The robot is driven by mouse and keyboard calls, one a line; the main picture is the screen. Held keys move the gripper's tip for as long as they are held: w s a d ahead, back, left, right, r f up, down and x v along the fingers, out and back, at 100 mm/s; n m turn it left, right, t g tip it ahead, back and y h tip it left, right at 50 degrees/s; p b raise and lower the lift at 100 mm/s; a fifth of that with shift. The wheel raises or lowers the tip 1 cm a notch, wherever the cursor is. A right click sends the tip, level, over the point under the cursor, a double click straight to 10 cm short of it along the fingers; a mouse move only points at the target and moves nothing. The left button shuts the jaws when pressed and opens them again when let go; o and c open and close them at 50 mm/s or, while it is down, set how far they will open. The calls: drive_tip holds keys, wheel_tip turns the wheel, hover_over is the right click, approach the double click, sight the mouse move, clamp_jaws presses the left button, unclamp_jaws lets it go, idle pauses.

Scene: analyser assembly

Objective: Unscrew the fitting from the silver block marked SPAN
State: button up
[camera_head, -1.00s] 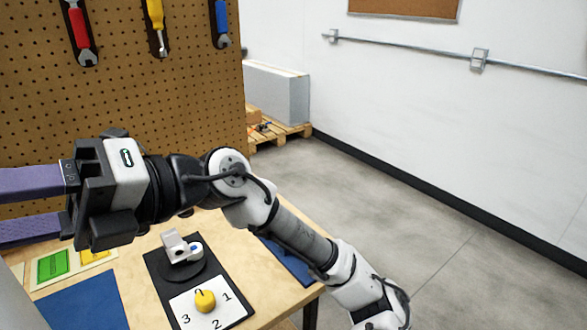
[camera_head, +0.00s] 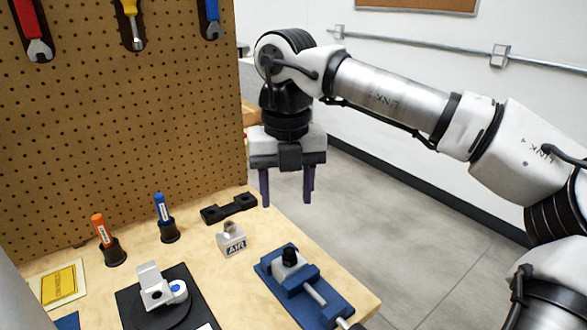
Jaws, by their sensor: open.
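No label reading SPAN is legible. A pale block with a dark fitting (camera_head: 290,254) on top sits in a blue vise (camera_head: 304,290) at the right of the bench; its label cannot be seen. A small silver-white block marked AIR (camera_head: 231,241), with a grey fitting (camera_head: 230,228) on top, stands left of the vise. My gripper (camera_head: 287,198) points down with its purple fingers apart and empty. It is above and behind the vise and the AIR block in the picture, touching nothing.
Orange (camera_head: 101,230) and blue (camera_head: 162,209) markers stand in black holders by the pegboard. A black bracket (camera_head: 229,208) lies behind the AIR block. A white device (camera_head: 158,287) sits on a black base at the front left. Tools hang on the pegboard (camera_head: 130,130).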

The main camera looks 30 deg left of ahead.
sight(289, 251)
drive_tip(key=f, duration=1.3)
drive_tip(key=shift+w+f, duration=0.35)
drive_tip(key=shift+c, duration=0.2)
drive_tip(key=c, duration=1)
drive_tip(key=shift+n+b, duration=0.3)
drive_tip(key=shift+n, duration=1.7)
drive_tip(key=n, duration=0.4)
